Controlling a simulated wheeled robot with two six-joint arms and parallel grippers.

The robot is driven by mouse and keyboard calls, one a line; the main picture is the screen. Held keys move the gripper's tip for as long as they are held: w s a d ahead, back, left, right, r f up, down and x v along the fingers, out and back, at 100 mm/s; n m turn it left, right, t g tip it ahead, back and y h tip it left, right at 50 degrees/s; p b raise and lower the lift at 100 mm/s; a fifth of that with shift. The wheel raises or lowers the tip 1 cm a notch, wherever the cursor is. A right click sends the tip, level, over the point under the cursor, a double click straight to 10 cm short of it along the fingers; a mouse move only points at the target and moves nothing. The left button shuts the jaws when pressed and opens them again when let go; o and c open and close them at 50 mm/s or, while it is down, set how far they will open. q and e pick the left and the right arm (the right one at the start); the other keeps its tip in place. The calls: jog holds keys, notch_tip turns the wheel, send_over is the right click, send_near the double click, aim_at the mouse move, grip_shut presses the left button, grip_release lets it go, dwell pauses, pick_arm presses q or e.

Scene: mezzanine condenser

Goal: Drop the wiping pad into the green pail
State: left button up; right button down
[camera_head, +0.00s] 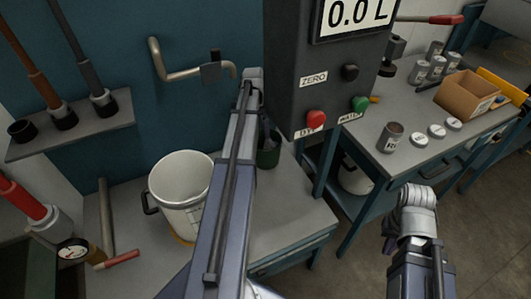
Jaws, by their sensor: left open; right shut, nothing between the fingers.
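A dark green container (268,154), which looks like the green pail, stands on the grey bench (290,215), below the control box. My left arm crosses in front of it and hides its left part; what is inside is not clear. I cannot make out a wiping pad. My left arm reaches up the middle of the view to a grey joint, and its fingers cannot be seen. My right arm shows at the lower right with a grey joint, and its fingers are also out of sight.
A white bucket (182,180) stands left of my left arm. The control box (325,75) with red and green buttons hangs above the bench. The right bench holds cans, lids and a cardboard box (467,94).

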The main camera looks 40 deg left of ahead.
notch_tip(320, 180, up, 8)
jog(key=p, duration=0.7)
jog(key=shift+f, duration=0.2)
